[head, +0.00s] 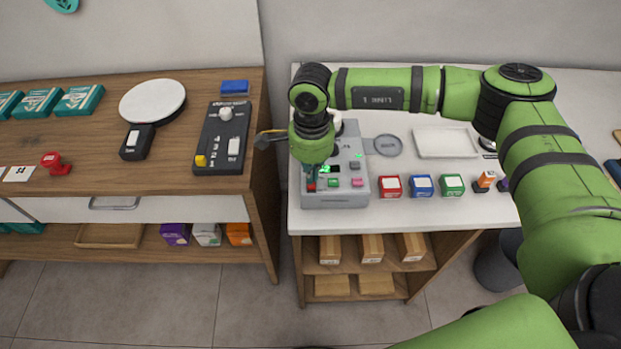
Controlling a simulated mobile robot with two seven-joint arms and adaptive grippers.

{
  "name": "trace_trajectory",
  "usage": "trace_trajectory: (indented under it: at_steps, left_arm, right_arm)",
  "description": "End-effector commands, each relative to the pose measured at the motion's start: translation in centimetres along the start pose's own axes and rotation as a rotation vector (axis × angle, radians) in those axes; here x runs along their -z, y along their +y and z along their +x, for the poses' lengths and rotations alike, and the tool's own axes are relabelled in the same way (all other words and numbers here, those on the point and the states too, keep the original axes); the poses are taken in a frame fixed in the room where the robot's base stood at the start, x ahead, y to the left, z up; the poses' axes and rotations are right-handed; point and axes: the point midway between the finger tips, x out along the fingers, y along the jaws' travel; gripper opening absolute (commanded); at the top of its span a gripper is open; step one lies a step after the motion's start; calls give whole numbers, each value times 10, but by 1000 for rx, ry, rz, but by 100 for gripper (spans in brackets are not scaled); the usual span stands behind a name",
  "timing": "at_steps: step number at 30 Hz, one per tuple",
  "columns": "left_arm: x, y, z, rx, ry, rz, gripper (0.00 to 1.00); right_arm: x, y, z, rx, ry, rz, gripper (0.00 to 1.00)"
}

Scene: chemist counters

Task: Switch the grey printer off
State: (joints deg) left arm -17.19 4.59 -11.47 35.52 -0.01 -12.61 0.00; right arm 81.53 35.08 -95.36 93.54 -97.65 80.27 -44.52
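The grey printer (348,198) stands at the left end of the white counter. Its sloped top has a small green-lit display, green and pink buttons, and a red part at its front left. Small green lights glow on it. My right gripper (311,184) points down over the printer's left side, with its tips at or just above the red part. I cannot tell whether they touch it. The gripper and wrist hide part of the printer's left and back. The finger gap is too small to read. My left gripper is not in view.
Red (389,187), blue (421,186) and green (452,185) boxes stand right of the printer, near the front edge. A round grey dish (388,146) and a white tray (446,143) lie behind them. Left, across a gap, a wooden counter (85,152) holds a dark control panel (209,158).

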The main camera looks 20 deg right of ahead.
Motion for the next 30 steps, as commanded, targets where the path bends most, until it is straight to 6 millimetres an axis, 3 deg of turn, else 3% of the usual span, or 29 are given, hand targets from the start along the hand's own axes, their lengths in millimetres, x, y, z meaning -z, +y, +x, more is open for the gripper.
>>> trace_trajectory:
  at_steps: [30]
  left_arm:
    - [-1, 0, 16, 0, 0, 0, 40]
  right_arm:
    - [0, 0, 16, 0, 0, 0, 0]
